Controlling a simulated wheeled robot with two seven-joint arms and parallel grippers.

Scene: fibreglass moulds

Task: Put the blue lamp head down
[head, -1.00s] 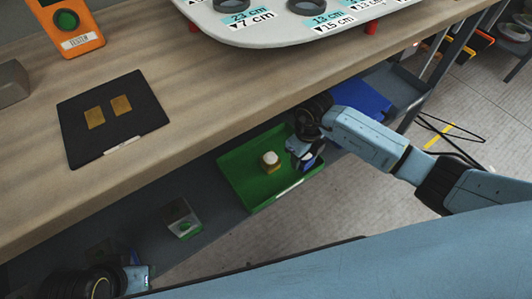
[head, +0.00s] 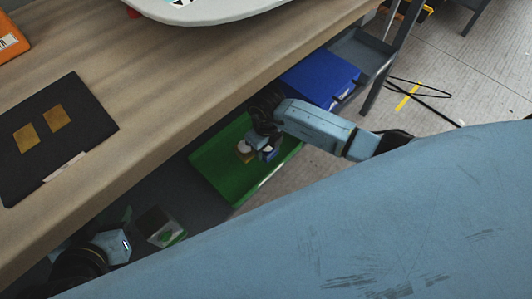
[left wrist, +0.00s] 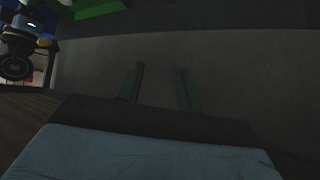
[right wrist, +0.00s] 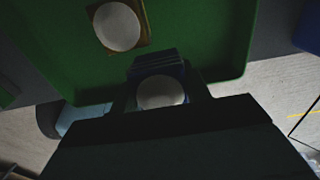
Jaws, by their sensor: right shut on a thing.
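The blue lamp head (right wrist: 160,70), a ribbed dark blue block with a round white lens, is between the fingers of my right gripper (right wrist: 165,92) in the right wrist view. My right gripper is shut on it. In the head view the blue lamp head (head: 269,154) hangs over or in the green tray (head: 215,180), close beside a brass-coloured lamp head (head: 244,153). I cannot tell whether it touches the tray floor. The brass lamp head also shows in the right wrist view (right wrist: 117,26). My left gripper (left wrist: 160,70) is open and empty in the left wrist view.
The tray is on a low shelf under the wooden bench (head: 190,85), whose edge overhangs it. A blue bin (head: 320,75) stands behind my right arm. A grey block (head: 158,226) with green sits left of the tray. A black mat (head: 70,150) lies on the bench.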

